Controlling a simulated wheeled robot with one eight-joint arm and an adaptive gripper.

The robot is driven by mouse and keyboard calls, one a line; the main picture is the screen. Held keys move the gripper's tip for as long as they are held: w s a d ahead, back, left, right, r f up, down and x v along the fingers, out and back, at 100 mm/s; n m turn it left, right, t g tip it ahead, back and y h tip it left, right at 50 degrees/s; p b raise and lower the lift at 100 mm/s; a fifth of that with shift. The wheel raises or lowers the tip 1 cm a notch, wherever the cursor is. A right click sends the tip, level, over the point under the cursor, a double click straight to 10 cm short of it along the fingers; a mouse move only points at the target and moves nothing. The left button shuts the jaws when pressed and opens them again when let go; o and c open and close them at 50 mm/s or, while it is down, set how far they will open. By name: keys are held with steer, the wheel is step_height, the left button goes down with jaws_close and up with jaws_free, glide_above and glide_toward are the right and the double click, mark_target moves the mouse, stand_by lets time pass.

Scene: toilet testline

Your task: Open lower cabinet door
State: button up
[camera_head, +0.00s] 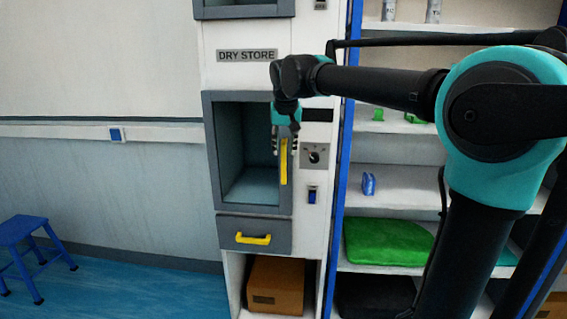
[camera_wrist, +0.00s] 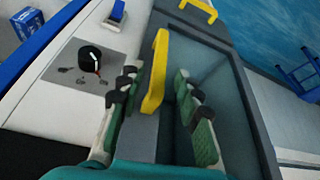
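The lower cabinet door (camera_head: 250,185) is a grey-framed panel with a see-through pane under the DRY STORE label. It looks closed. Its upright yellow handle (camera_head: 284,165) is on the right side of the frame. My gripper (camera_head: 284,146) points down at the handle's upper part. In the wrist view, my gripper (camera_wrist: 157,84) is open, with one finger on each side of the yellow handle (camera_wrist: 157,75). A gap shows between the handle and the fingers. How deep the handle sits between them is hard to tell.
Below the door is a grey drawer (camera_head: 232,233) with a yellow handle, and a cardboard box (camera_head: 277,284) beneath. A knob panel (camera_head: 315,156) and a blue switch (camera_head: 312,195) are right of the door. Open shelves stand further right. A blue stool (camera_head: 25,232) is at left on clear floor.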

mark_target(284, 158)
steer(key=x, duration=0.7)
steer(key=shift+d, duration=0.1)
steer(key=shift+c, duration=0.3)
jaws_close()
